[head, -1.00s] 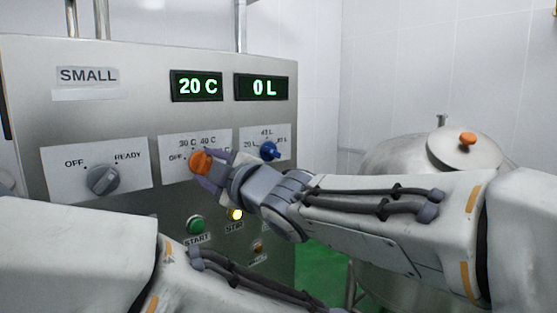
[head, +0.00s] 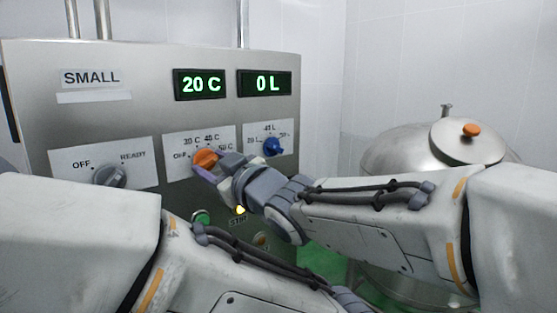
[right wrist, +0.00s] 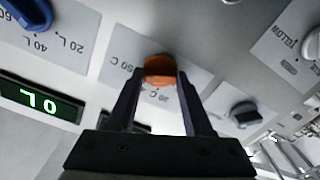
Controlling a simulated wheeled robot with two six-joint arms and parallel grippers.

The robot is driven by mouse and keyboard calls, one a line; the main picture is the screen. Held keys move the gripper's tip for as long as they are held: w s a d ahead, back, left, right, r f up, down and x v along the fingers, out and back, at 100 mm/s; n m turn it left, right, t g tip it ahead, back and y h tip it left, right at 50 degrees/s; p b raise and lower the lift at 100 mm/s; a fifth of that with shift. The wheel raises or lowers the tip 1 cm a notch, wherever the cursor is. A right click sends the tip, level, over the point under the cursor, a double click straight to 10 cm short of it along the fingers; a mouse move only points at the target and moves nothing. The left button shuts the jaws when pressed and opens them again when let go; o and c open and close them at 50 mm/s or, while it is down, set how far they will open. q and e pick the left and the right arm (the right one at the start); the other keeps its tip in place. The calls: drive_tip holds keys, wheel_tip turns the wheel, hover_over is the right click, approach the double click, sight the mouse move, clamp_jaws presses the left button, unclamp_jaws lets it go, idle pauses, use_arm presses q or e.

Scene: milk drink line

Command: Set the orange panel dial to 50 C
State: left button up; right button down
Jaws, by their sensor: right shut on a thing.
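The orange dial (head: 206,158) sits on a white label plate on the steel panel, with OFF, 30 C, 40 C and 50 C marked around it. My right gripper (head: 203,168) is at the dial, shut on it. In the right wrist view, the two dark fingers of my right gripper (right wrist: 160,92) flank the orange dial (right wrist: 159,70). The dial's pointer is hard to read. The temperature display (head: 200,84) above reads 20 C. My left arm crosses the lower part of the head view, and its gripper is out of frame.
The blue dial (head: 272,146) is close to the right of my gripper, under a display (head: 264,83) reading 0 L. A grey OFF/READY knob (head: 110,176) is to the left. Buttons lie below, partly behind my arms. A lidded steel tank (head: 430,160) stands at the right.

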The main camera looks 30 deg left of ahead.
drive_tip(key=shift+f, duration=0.1)
idle(0.4)
drive_tip(key=shift+c, duration=1.5)
unclamp_jaws()
drive_tip(key=b+v, duration=0.3)
drive_tip(key=v, duration=0.7)
drive_tip(key=shift+d, duration=0.3)
